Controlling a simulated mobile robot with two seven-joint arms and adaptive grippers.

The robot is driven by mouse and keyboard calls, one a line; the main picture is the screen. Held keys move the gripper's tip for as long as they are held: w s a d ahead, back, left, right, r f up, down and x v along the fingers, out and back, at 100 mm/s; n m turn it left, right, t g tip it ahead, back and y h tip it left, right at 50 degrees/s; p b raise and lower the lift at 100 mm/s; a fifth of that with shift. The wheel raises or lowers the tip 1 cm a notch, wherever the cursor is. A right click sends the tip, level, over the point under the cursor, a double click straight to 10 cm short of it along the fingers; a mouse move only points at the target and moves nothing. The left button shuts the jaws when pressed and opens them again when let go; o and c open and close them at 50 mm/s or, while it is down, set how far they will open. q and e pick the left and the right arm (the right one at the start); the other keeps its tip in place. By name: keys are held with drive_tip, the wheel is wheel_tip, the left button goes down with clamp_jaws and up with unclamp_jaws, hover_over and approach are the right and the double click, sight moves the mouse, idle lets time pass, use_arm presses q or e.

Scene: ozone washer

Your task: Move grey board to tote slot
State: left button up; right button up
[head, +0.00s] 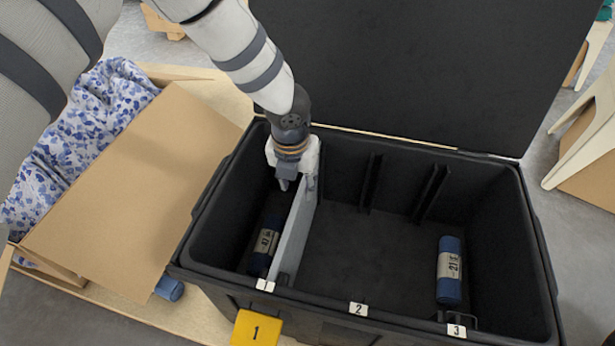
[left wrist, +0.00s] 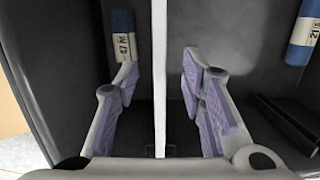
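The grey board (head: 293,238) stands upright inside the black tote (head: 340,170), between the parts labelled 1 and 2, running from front to back. It also shows edge-on in the left wrist view (left wrist: 159,60). My left gripper (head: 297,184) reaches down into the tote at the board's far end. In the left wrist view my left gripper (left wrist: 160,72) is open, with one finger on each side of the board and a visible gap on both sides. Rib pairs (head: 371,183) on the tote's back wall show to the right. My right gripper is not in view.
A blue roll (head: 265,246) lies left of the board, and another blue roll (head: 449,270) lies at the tote's right. The middle floor is clear. The raised black lid (head: 420,70) stands behind. A cardboard sheet (head: 130,195) and patterned cloth (head: 85,125) lie to the left.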

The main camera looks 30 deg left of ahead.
sight(300, 207)
use_arm(q)
drive_tip(key=f+b, duration=0.1)
drive_tip(key=f, duration=0.2)
drive_tip(key=f+b, duration=0.1)
drive_tip(key=f, duration=0.3)
drive_tip(key=w+f, duration=0.1)
drive_tip(key=f, duration=0.2)
drive_tip(key=shift+w+a+f+b, duration=0.1)
drive_tip(key=shift+a+f+b, duration=0.05)
drive_tip(key=shift+f+b, duration=0.25)
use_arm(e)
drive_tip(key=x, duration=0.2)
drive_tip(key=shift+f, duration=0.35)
